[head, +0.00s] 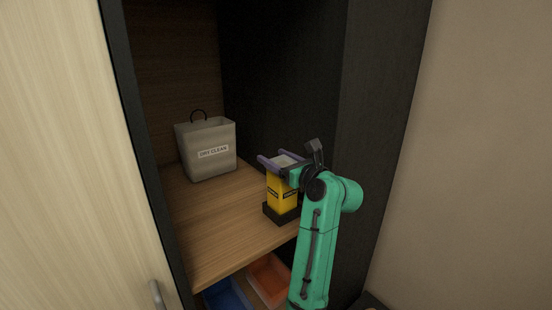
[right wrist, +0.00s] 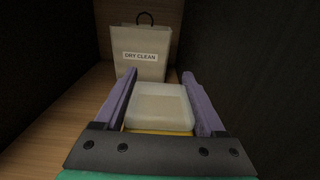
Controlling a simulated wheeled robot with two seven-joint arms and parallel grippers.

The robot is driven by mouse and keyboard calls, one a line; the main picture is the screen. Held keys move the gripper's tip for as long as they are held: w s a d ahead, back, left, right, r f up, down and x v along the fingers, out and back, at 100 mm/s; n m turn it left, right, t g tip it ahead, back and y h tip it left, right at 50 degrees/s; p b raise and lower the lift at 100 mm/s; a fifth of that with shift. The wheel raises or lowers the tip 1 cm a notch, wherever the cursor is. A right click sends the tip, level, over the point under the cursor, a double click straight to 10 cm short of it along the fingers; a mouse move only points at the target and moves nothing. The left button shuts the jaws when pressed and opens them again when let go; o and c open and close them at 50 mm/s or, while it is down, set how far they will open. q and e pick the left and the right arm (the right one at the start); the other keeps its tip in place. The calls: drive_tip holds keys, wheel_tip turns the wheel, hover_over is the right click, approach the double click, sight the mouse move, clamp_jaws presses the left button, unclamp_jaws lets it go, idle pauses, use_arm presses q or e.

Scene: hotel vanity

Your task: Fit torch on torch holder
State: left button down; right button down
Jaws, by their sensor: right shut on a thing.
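The torch (head: 284,193) is a yellow block with dark label marks and a pale, whitish top. It stands upright on the wooden shelf at a low black base (head: 281,213), which looks like the torch holder. I cannot tell whether the torch is fully seated in it. My right gripper (head: 279,160) is shut on the torch near its top, one purple finger on each side. In the right wrist view, the torch's pale top (right wrist: 160,107) lies between the two purple fingers (right wrist: 160,85). My left gripper is not in view.
A grey "DRY CLEAN" bag (head: 207,150) stands further back on the shelf (head: 215,225). Below are a blue bin (head: 227,296) and an orange bin (head: 268,279). A dark cabinet wall (head: 380,120) rises close on the right. A pale door (head: 70,150) is at left. The shelf's left front is clear.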

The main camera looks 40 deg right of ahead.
drive_tip(key=shift+f, duration=0.8)
idle(0.6)
unclamp_jaws()
